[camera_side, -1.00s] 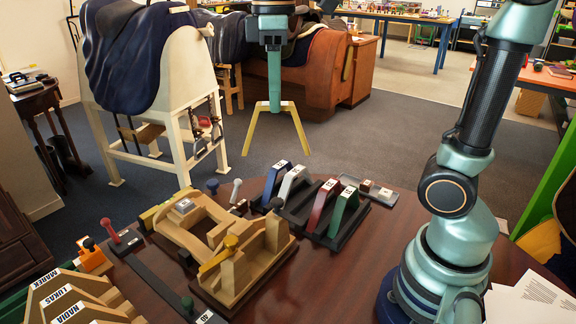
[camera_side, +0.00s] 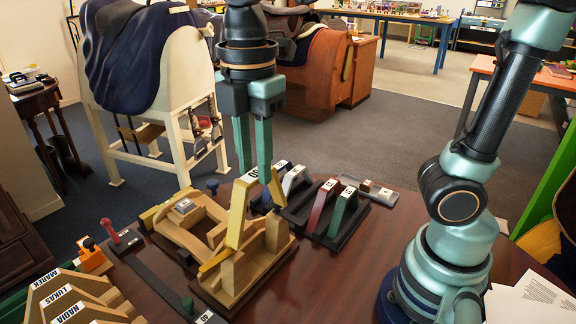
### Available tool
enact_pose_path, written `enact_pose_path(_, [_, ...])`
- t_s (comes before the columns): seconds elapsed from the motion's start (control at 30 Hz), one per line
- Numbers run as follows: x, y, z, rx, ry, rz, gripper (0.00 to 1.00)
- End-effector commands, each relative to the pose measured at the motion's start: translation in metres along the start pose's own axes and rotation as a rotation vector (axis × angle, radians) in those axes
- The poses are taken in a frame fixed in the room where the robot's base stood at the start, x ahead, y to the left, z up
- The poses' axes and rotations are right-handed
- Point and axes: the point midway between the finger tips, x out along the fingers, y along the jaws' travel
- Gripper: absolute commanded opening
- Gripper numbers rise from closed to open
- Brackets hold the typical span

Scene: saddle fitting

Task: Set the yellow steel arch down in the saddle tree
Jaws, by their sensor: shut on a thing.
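The yellow steel arch (camera_side: 236,217) hangs from my gripper (camera_side: 256,170), which is shut on its top near a white label. The arch is over the front part of the wooden saddle tree (camera_side: 228,281), with its legs pointing down. One leg comes down close to the tree's front blocks, near a yellow piece on the tree. The other leg reaches towards the tree's right-hand upright. I cannot tell whether the legs touch the tree.
A black rack (camera_side: 325,222) to the right holds blue, white, red and green arches. A small grey tray (camera_side: 368,190) lies behind it. Wooden name-labelled pieces (camera_side: 75,300) stand at the front left. Knobbed tools (camera_side: 121,236) lie to the tree's left.

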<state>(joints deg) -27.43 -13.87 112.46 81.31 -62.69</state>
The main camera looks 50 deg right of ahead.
Motion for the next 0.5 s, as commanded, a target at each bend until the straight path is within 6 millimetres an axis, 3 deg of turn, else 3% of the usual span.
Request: enact_pose_path(0.5, [0.119, -0.002, 0.001, 0.002, -0.004, -0.007, 0.0])
